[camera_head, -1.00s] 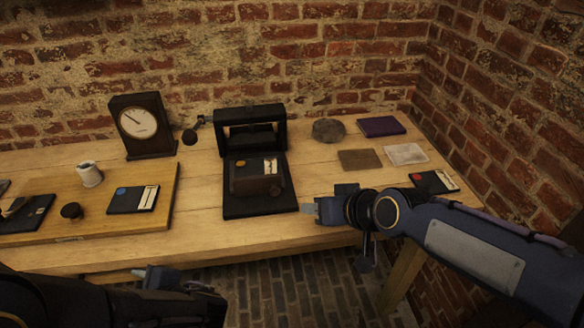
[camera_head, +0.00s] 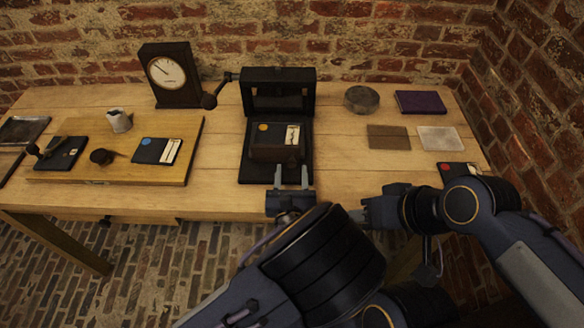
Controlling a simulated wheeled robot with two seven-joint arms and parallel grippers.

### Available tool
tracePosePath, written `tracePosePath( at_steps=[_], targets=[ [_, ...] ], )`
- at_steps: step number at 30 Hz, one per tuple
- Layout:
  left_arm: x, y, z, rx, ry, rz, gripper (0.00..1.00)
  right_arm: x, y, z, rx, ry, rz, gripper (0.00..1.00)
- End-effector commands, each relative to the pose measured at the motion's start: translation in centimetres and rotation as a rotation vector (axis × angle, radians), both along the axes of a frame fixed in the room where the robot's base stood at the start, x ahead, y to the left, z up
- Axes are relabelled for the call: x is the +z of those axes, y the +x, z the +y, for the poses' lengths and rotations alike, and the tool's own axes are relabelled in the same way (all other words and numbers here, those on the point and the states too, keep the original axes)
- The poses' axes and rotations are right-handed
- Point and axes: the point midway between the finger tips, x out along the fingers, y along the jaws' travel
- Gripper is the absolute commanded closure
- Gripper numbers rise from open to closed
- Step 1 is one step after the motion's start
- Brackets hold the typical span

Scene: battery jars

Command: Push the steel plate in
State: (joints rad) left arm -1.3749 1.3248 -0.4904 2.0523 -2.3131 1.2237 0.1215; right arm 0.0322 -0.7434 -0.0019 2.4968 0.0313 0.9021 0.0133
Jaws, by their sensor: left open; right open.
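A black press-like frame (camera_head: 278,76) stands at the middle back of the table on a black base (camera_head: 247,172). A dark block (camera_head: 278,154) with a dark card (camera_head: 267,134) on top, marked by an orange dot and a pale label, sits on the base in front of the frame's opening. No steel plate stands out clearly in the press. My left gripper (camera_head: 291,172) is open, its two fingers pointing at the block's front, over the base's front part; contact cannot be told. My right gripper (camera_head: 364,212) is open and empty off the table's front edge, pointing left.
A ball-ended lever (camera_head: 210,100) sticks out left of the frame, near a clock (camera_head: 170,76). A wooden board (camera_head: 190,160) with several items lies left. A round tin (camera_head: 361,99), purple book (camera_head: 420,102), brown sheet (camera_head: 388,137) and pale grey sheet (camera_head: 440,139) lie right.

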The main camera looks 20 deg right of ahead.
Motion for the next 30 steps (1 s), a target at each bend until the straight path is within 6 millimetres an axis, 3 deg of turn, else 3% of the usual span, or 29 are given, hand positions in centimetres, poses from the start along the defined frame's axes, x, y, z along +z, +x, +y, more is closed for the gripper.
tracePosePath(
  at_steps=[4, 12, 23, 30],
  targets=[
    [0.05, 1.06, -0.32, 0.0, 0.0, -0.001, 0.55, 0.18, 0.02, -0.01, 0.0, 0.0, 0.0, 0.55],
    [0.02, 1.25, -0.34, 0.0, 0.0, 0.0, 0.55, 0.16, 0.02, -0.01, 0.0, 0.0, -0.001, 0.55],
    [0.02, 1.23, -0.33, 0.0, 0.0, 0.0, 1.0, 0.16, 0.02, -0.01, 0.0, 0.0, -0.001, 0.55],
    [0.0, 1.38, -0.35, 0.001, -0.001, 0.0, 1.0, 0.11, 0.03, -0.01, 0.0, 0.0, -0.001, 0.55]
  ],
)
